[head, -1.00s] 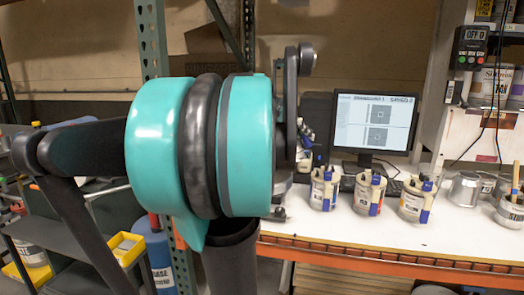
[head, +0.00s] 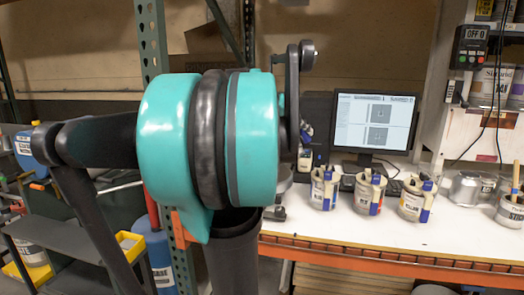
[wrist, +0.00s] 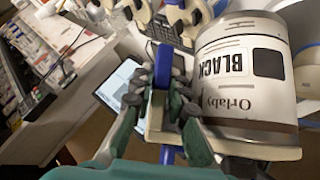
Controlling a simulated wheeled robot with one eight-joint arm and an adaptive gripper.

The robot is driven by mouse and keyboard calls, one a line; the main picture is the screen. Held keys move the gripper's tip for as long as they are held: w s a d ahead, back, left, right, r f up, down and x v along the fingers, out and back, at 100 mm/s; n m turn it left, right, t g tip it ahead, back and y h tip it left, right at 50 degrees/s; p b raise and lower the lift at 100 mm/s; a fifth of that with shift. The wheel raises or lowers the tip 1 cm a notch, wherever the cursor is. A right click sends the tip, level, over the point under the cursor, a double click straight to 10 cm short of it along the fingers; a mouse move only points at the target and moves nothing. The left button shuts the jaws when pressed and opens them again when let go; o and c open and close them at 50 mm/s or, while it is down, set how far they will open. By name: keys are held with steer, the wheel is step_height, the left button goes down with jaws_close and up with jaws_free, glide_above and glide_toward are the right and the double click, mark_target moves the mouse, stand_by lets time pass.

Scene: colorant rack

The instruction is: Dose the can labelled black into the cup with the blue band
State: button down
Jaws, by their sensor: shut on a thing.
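In the wrist view my gripper (wrist: 160,88) is shut on a blue upright grip. The can labelled BLACK (wrist: 235,75), cream with a black square on its label, is close beside the fingers on the right, and the grip appears to belong to it. The can looks strongly turned in this view. In the head view my arm's teal joint hides most of the left side, and I cannot make out the gripper there. I cannot make out a cup with a blue band in either view.
Several cans with blue grips, such as the middle one (head: 370,192), stand on the white bench (head: 400,235). A monitor (head: 375,122) is behind them. A metal cup (head: 465,188) stands to the right, below a box reading OFF 0 (head: 471,47).

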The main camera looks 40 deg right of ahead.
steer(key=shift+w+a+r+n+g+p, duration=0.15)
steer(key=shift+w+r+p, duration=0.25)
steer(key=shift+r, duration=0.45)
steer(key=shift+w+a+r+n+g+p, duration=0.2)
steer(key=shift+w+r, duration=0.25)
steer(key=shift+r, duration=0.35)
stand_by(0.7)
steer(key=shift+w+r+g+h, duration=0.1)
steer(key=shift+w+g+h, duration=0.15)
steer(key=shift+g+h, duration=0.15)
stand_by(0.5)
steer(key=shift+p, duration=0.9)
stand_by(3.9)
